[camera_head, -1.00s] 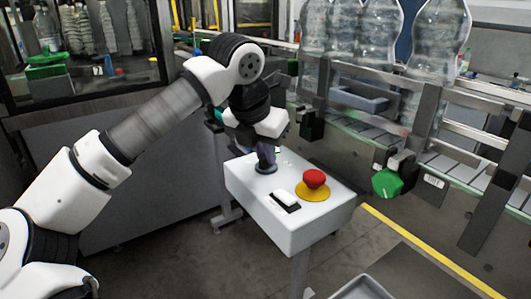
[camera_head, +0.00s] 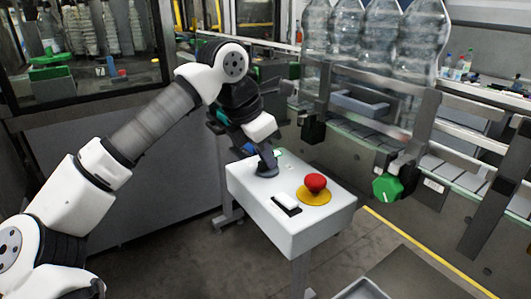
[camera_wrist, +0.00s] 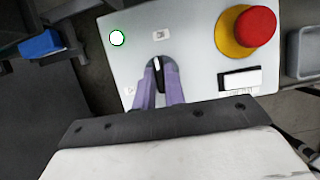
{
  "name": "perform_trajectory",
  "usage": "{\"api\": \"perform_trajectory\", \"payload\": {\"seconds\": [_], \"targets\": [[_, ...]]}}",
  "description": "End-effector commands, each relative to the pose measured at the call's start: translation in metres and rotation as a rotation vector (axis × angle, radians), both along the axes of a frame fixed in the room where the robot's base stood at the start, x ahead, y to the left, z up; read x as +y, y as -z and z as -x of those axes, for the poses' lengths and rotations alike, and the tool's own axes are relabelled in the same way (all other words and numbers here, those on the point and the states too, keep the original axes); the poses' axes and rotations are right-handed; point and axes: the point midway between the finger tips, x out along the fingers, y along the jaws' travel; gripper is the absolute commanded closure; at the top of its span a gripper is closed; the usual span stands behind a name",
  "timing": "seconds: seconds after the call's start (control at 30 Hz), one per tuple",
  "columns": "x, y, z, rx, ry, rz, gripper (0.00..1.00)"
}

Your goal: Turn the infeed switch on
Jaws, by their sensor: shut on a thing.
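The infeed switch (camera_wrist: 157,66) is a dark rotary knob with a white pointer line, on the top of a pale control box (camera_head: 245,181). In the wrist view the pointer is close to upright in the picture, tilted slightly. My gripper (camera_wrist: 158,75) is shut on the knob, with one purple finger on each side. In the head view my gripper (camera_head: 264,160) reaches down to the far left part of the box top, where the fingers largely hide the knob. A round lamp (camera_wrist: 117,38) beside the switch shows bright white with a green rim.
A red mushroom button (camera_head: 316,182) on a yellow disc and a black-and-white rocker (camera_head: 286,204) share the box top. A conveyor with large clear bottles (camera_head: 425,40) runs behind at right. A green knob (camera_head: 387,188) hangs on its rail. A grey tray (camera_head: 365,289) stands in front.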

Motion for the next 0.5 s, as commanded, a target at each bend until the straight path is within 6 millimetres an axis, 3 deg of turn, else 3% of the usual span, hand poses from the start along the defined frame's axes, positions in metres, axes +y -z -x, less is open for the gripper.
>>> {"api": "perform_trajectory", "payload": {"seconds": [0.27, 0.3, 0.43, 0.5], "targets": [[-0.0001, -0.0004, -0.0001, -0.001, 0.002, 0.000, 1.00], [-0.0002, -0.0004, -0.0001, -0.001, 0.002, 0.000, 0.83], [-0.0002, -0.0004, 0.0000, -0.001, 0.001, 0.001, 0.66], [-0.0001, -0.0003, 0.0000, -0.001, 0.001, 0.001, 0.66]]}}
